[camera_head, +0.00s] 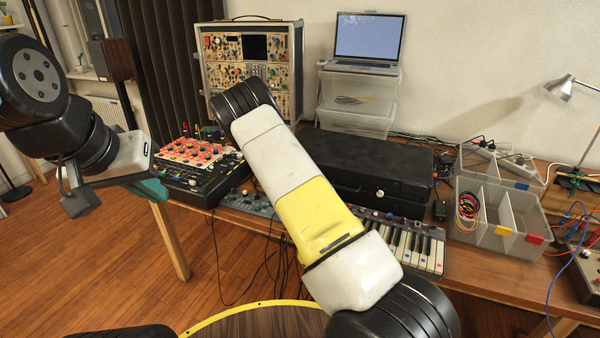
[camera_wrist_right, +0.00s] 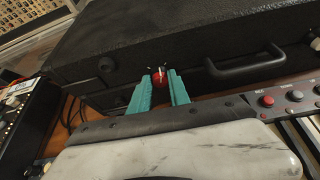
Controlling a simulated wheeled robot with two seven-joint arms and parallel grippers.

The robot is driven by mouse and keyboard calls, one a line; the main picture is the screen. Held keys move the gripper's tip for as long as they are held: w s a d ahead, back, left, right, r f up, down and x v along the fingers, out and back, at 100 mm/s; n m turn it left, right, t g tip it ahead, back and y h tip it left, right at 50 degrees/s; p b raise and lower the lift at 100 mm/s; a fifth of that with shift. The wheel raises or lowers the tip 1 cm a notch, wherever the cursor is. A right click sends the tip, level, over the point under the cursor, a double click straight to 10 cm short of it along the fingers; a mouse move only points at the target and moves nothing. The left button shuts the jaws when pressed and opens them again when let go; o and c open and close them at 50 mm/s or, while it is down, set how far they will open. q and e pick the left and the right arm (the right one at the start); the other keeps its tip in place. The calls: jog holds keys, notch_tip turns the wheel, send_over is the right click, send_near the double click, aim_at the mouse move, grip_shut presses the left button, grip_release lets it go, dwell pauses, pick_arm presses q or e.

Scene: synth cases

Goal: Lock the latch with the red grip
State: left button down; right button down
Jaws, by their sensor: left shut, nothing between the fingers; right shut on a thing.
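The black case (camera_head: 375,165) lies closed on the table; its front with a handle (camera_wrist_right: 245,68) fills the right wrist view. The red grip (camera_wrist_right: 160,77) of a latch sits on that front, left of the handle. My right gripper (camera_wrist_right: 161,84) is shut on the red grip, a teal finger on each side. The fingers hide part of the latch, so I cannot tell whether it is locked. In the head view my right arm hides the right gripper and this latch. My left gripper (camera_head: 152,188) is shut and empty, near the table's left end, away from the case.
A keyboard (camera_head: 425,248) lies close in front of the case. A mixer with red panels (camera_head: 200,155) stands to the left. Divided bins (camera_head: 500,215) stand to the right, with loose cables. A laptop (camera_head: 368,40) and a synth rack (camera_head: 250,60) stand behind.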

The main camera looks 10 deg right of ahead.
jog(key=shift+s+d+m+t+y, duration=0.1)
jog(key=shift+m+t+y, duration=0.5)
jog(key=shift+m, duration=0.35)
jog(key=shift+s+d+m+t+y, duration=0.1)
jog(key=shift+m+t+y, duration=0.3)
jog(key=shift+m+y, duration=0.45)
jog(key=shift+w+m, duration=0.1)
jog(key=shift+m, duration=0.2)
jog(key=c, duration=1.2)
grip_release()
jog(key=shift+c, duration=0.2)
jog(key=v, duration=0.7)
jog(key=shift+s+a, duration=0.15)
jog(key=shift+s, duration=0.25)
